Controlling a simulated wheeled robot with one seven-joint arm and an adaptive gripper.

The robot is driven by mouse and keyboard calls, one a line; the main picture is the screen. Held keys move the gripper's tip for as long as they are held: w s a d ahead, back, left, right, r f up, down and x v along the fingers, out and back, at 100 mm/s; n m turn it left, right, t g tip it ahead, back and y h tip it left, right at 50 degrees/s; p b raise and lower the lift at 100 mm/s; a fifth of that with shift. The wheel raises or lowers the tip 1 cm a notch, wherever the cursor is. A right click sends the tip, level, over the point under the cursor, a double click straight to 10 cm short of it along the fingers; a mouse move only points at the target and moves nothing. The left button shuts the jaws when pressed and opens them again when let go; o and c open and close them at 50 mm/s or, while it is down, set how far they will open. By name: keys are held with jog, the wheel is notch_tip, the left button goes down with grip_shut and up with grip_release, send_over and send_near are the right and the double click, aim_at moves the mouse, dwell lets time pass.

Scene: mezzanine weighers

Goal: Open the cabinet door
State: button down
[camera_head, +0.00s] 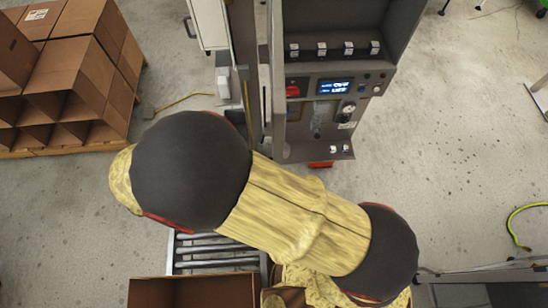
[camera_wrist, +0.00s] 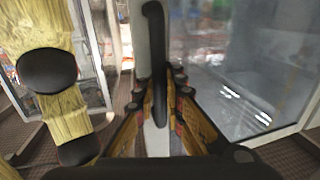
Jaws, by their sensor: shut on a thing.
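A black upright bar handle (camera_wrist: 154,45) stands in the middle of the wrist view, on a light upright door frame (camera_wrist: 140,45). My gripper (camera_wrist: 160,85) has its two fingers closed around the handle. A large see-through, reflecting panel (camera_wrist: 235,70) lies right of the handle. In the head view, a grey cabinet-like machine (camera_head: 330,70) with a lit display stands at top centre. A narrow upright panel (camera_head: 277,70) is seen nearly edge-on at its left side. My gripper and the handle cannot be made out in the head view, and how far the door stands open is unclear.
Stacked cardboard boxes (camera_head: 75,70) stand on a pallet at left. A roller conveyor (camera_head: 215,252) and an open brown box (camera_head: 195,291) lie below my arm. A white cabinet (camera_head: 208,22) is at the top. The concrete floor (camera_head: 460,130) at right is mostly clear.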

jog(key=shift+a, duration=0.45)
jog(key=c, duration=2.2)
grip_release()
jog(key=shift+s, duration=0.1)
jog(key=shift+o, duration=0.2)
